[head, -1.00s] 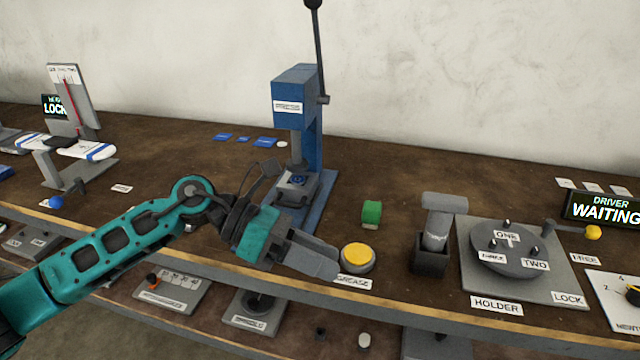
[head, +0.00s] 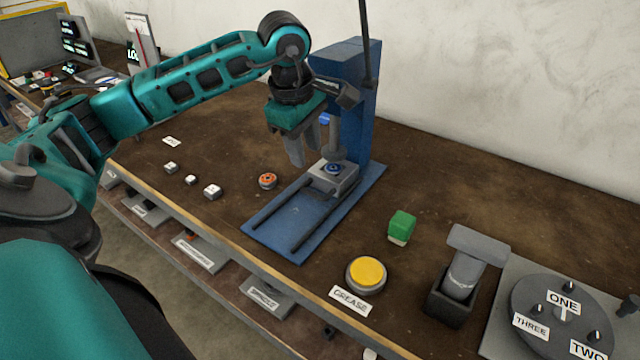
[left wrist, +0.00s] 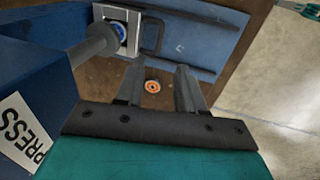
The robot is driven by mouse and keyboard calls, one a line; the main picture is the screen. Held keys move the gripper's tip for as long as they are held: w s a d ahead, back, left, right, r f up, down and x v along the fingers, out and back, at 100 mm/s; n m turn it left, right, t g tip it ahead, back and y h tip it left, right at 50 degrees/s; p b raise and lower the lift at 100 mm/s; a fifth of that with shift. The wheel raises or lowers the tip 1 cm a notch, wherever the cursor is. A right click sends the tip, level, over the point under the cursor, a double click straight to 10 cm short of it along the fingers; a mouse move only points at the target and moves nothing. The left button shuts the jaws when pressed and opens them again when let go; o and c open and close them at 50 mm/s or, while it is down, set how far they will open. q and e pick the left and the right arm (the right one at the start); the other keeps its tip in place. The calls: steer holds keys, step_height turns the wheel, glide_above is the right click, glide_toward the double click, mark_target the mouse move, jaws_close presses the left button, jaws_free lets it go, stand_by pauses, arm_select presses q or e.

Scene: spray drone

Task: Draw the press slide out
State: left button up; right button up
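The blue press (head: 346,95) stands at the table's back. Its grey slide (head: 345,182) sits at the back end of the rails on the blue base plate (head: 283,214), below the ram (head: 335,138). A round blue piece (head: 333,168) lies in the slide. In the left wrist view the slide (left wrist: 107,14) has a dark loop handle (left wrist: 153,35) on one side. My left gripper (head: 304,160) points down beside the slide, fingers apart and empty. In the left wrist view the fingertips (left wrist: 158,68) are near the handle, not around it. My right gripper is out of view.
An orange-ringed round part (head: 267,181) lies left of the base plate. A yellow grease button (head: 366,273), a green block (head: 402,225) and a grey holder (head: 450,300) stand to the right. The rails in front of the slide are clear.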

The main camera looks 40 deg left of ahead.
mark_target(314, 193)
arm_select(q)
steer(key=f, duration=0.3)
steer(key=w+f, duration=0.1)
steer(key=f, duration=0.3)
steer(key=w+f, duration=0.1)
steer(key=f, duration=0.3)
steer(key=shift+w+a, duration=0.1)
steer(key=shift+c, duration=0.3)
jaws_close()
